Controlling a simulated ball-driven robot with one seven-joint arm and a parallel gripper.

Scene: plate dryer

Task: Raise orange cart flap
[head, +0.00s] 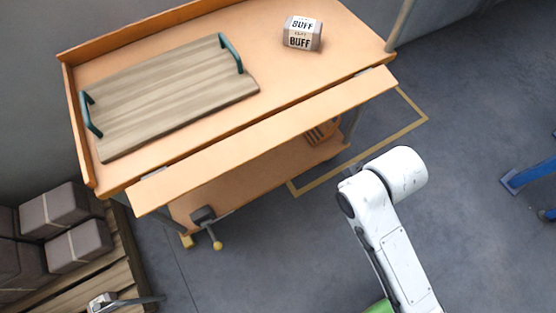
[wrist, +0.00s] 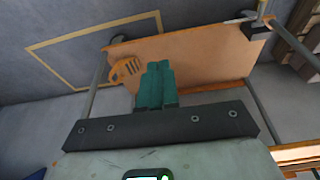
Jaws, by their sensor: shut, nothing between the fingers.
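The orange cart (head: 290,75) stands at the upper left of the head view. Its flap (head: 265,138) is a long narrow orange strip along the near edge of the top, below the top's edge; its exact tilt is hard to tell. My gripper (wrist: 157,82) shows in the wrist view as teal fingers pressed together, with nothing held. Behind the fingers lies the cart's lower shelf (wrist: 215,52), apart from them as far as I can tell. An orange edge of the cart (wrist: 302,153) shows at the lower right. The head view does not show my gripper.
A wooden tray (head: 170,95) with teal handles and a BUFF block (head: 302,33) lie on the cart top. An orange slotted object (head: 322,130) is on the lower shelf. Grey boxes (head: 75,245) stand on a pallet at left. A blue frame (head: 530,175) is at right. Floor between is open.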

